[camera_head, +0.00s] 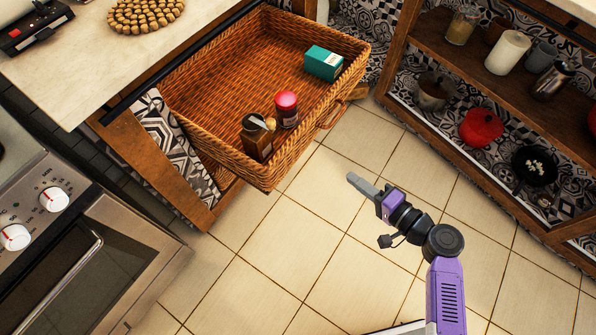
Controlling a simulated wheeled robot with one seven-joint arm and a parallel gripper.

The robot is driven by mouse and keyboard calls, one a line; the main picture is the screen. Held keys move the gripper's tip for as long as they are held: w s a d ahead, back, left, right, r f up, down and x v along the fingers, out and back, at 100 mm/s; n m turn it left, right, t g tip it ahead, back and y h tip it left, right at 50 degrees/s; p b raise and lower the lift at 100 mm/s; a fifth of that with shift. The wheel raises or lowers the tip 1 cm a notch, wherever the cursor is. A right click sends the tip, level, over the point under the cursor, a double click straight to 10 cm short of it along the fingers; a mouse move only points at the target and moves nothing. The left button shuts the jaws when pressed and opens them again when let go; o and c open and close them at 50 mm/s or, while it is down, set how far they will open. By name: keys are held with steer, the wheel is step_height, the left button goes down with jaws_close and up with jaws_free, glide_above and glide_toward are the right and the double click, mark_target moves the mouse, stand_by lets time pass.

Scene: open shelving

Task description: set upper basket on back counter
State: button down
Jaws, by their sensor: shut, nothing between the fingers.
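The upper basket (208,83) is a brown wicker drawer pulled out from under the counter at upper left. It holds a teal box (323,63), a jar with a red lid (287,109) and a dark brown bottle (256,138). A wicker handle (332,115) is on its right side. My gripper (352,179) is shut and empty over the tiled floor, below and to the right of the basket, apart from it. The pale counter (90,62) at upper left is partly out of view; I cannot tell whether it is the back counter.
A stove (75,250) with white knobs fills the lower left. Open shelving (465,65) with cups, a candle, a red pot (481,127) and a dark pan (534,165) stands at right. A wooden bead trivet (145,14) lies on the counter. The tiled floor between is clear.

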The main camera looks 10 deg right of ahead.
steer(key=s+a+r+y, duration=0.3)
steer(key=a+y, duration=0.2)
steer(key=n, duration=0.1)
glide_toward(283, 156)
steer(key=x, duration=0.6)
steer(key=shift+w+a+f+b, duration=0.1)
steer(key=shift+w+a+b, duration=0.1)
steer(key=shift+w+b, duration=0.15)
steer(key=shift+w+a, duration=0.15)
steer(key=b+x, duration=0.5)
steer(key=x, duration=0.4)
steer(key=b+x, duration=0.5)
steer(key=x, duration=0.4)
steer(key=f+b+x, duration=0.1)
steer(key=b+x, duration=0.5)
steer(key=x, duration=0.3)
steer(key=shift+a, duration=0.35)
steer(key=shift+w+a+r+b, duration=0.1)
steer(key=shift+w+a+b, duration=0.25)
steer(key=shift+a, duration=0.05)
steer(key=shift+w+a+r, duration=0.2)
steer(key=shift+w+r, duration=0.05)
steer(key=shift+a, duration=0.1)
steer(key=shift+s, duration=0.1)
